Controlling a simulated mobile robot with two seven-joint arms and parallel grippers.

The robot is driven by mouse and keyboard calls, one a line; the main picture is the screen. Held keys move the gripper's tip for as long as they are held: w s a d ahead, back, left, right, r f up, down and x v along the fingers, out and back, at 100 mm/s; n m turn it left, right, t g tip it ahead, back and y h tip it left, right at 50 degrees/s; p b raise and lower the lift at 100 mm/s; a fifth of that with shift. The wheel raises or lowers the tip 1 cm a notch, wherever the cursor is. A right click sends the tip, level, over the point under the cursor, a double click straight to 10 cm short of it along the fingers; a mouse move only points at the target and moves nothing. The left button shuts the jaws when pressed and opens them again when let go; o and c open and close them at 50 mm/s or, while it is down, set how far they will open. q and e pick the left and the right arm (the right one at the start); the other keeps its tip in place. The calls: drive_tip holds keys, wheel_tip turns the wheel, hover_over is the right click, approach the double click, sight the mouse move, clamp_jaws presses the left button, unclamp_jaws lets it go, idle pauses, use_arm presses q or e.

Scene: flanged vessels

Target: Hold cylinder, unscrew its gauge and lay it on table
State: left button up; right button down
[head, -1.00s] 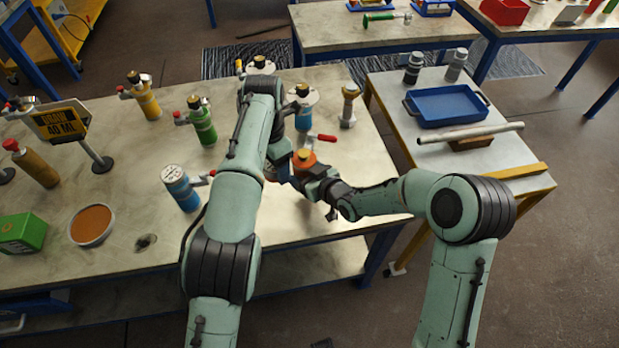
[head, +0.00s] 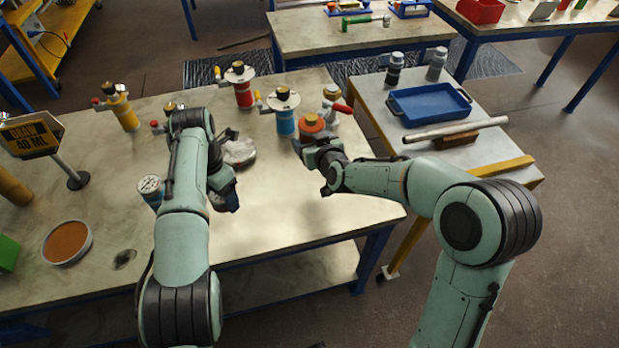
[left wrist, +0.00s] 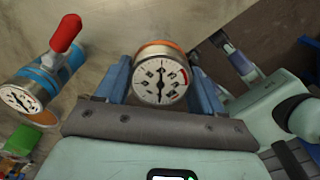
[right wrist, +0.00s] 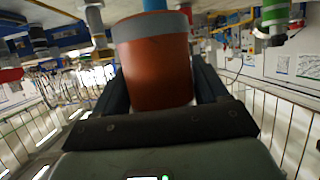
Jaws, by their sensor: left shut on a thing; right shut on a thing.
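An orange cylinder (head: 311,122) is between the fingers of my right gripper (head: 325,158) at the right part of the bench. In the right wrist view its orange body with a grey band (right wrist: 155,70) fills the space between the fingers. My left gripper (head: 223,195) points down over the bench, apart from that cylinder. In the left wrist view it is shut on a round gauge (left wrist: 160,80) with a white dial and a copper-orange ring. The gauge is hidden in the head view.
A blue cylinder (head: 151,188) with its own gauge and red lever (left wrist: 66,33) stands close left of my left gripper. Red (head: 242,92), blue (head: 285,120) and yellow (head: 126,116) cylinders stand behind. The front middle of the bench (head: 270,210) is clear.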

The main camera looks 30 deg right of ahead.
use_arm(q)
drive_tip(key=shift+f+b, duration=0.45)
drive_tip(key=shift+f, duration=0.25)
drive_tip(key=shift+s+f, duration=0.1)
drive_tip(key=shift+f, duration=0.1)
use_arm(e)
drive_tip(key=shift+w+f, duration=0.15)
drive_tip(key=shift+f, duration=6.2)
drive_tip(key=shift+f+b, duration=0.15)
drive_tip(key=shift+b, duration=0.2)
use_arm(q)
drive_tip(key=shift+f, duration=0.2)
use_arm(e)
drive_tip(key=shift+c, duration=0.2)
unclamp_jaws()
use_arm(q)
drive_tip(key=shift+r, duration=0.25)
drive_tip(key=shift+f, duration=0.4)
use_arm(e)
drive_tip(key=v, duration=1.2)
